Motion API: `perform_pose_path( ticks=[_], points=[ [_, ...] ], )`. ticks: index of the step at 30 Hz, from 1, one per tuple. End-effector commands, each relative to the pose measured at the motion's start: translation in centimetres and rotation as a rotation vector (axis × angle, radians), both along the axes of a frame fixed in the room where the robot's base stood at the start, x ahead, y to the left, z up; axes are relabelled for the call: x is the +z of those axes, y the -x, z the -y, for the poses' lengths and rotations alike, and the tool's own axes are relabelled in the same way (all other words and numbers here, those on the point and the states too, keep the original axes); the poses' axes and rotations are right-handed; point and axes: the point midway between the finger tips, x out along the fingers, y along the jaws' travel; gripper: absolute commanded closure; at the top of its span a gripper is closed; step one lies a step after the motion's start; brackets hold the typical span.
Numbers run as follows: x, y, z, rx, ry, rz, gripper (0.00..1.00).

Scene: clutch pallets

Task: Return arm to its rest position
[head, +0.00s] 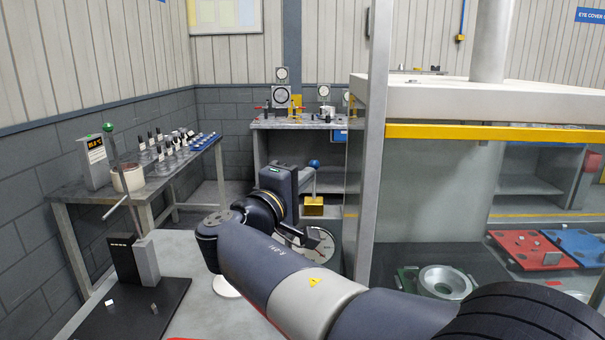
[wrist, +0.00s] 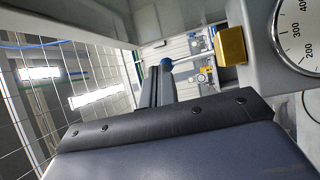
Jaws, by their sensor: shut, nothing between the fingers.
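My arm (head: 285,280) reaches from the lower right of the head view toward the left and bends back at the elbow. Its wrist end stands near the picture's middle, in front of the back bench. My gripper (wrist: 157,82) shows in the wrist view as dark fingers close together, shut and empty. They stand beyond a dark edge plate with screws. In the head view the fingers are partly hidden by the wrist, and nothing is seen held.
A yellow block (head: 313,206) and a large dial scale (head: 321,247) are close behind my wrist. A glass-walled cabinet with a grey post (head: 373,150) stands right. A side bench (head: 160,184) with instruments and a black fixture base (head: 130,312) lie left. Floor shows between them.

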Motion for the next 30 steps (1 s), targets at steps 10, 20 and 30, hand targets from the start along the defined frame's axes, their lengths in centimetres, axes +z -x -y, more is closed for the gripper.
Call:
perform_pose_path(
  ticks=[10,20,30],
  points=[
    [-1.3,1.3,-0.6,0.028,0.002,0.15,1.0],
    [-2.0,3.8,-2.0,0.035,0.004,0.232,1.0],
    [-2.4,5.1,-2.6,0.03,0.004,0.231,1.0]
  ],
)
